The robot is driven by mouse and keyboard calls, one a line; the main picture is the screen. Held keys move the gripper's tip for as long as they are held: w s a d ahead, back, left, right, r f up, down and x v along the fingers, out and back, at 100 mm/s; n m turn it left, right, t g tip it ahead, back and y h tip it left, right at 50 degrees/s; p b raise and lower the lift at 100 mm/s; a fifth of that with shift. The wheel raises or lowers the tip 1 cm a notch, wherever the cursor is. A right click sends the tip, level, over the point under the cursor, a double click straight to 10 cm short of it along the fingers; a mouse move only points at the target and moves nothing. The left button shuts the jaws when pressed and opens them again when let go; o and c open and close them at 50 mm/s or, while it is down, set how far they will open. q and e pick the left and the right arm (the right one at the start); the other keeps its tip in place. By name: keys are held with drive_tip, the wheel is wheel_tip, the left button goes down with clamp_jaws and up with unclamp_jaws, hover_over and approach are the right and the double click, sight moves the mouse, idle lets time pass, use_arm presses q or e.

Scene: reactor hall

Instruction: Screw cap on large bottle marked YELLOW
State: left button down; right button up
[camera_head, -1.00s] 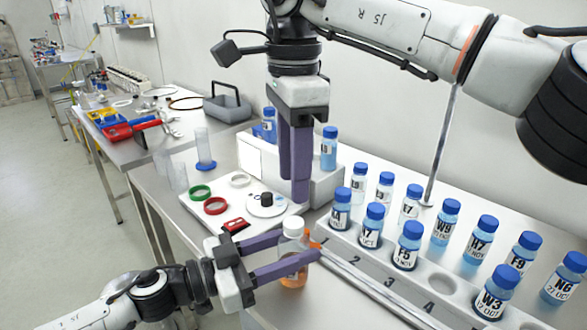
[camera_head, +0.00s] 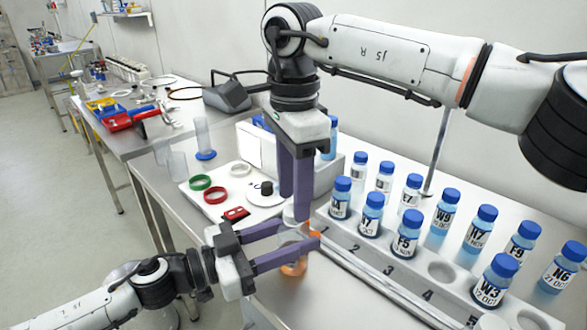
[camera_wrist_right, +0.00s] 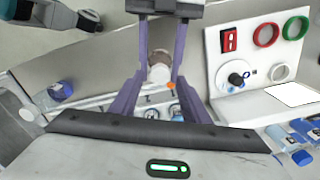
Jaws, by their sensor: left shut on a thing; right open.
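A clear bottle (camera_head: 293,268) with orange liquid stands at the table's front edge; a white cap (camera_head: 291,216) is at its top. I cannot read any marking on it, nor tell whether the cap is threaded down. My left gripper (camera_head: 300,240) is shut on the bottle from the left. My right gripper (camera_head: 296,208) points down from above, open, its fingers at cap height and partly hiding the cap. In the right wrist view, the pale cap (camera_wrist_right: 160,70) lies between the right gripper's purple fingers (camera_wrist_right: 158,85), with a gap to them.
A rack (camera_head: 345,243) with numbered slots and several blue-capped bottles stands right of the bottle. Behind are a white board (camera_head: 240,207) with red and green rings and a white box (camera_head: 325,185). A metal rod (camera_head: 375,283) lies along the rack's front.

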drive_tip(key=shift+f, duration=1.05)
clamp_jaws()
drive_tip(key=m, duration=0.3)
drive_tip(key=shift+m, duration=0.4)
drive_tip(key=m, duration=1)
drive_tip(key=shift+m, duration=0.4)
drive_tip(key=shift+o, duration=0.7)
unclamp_jaws()
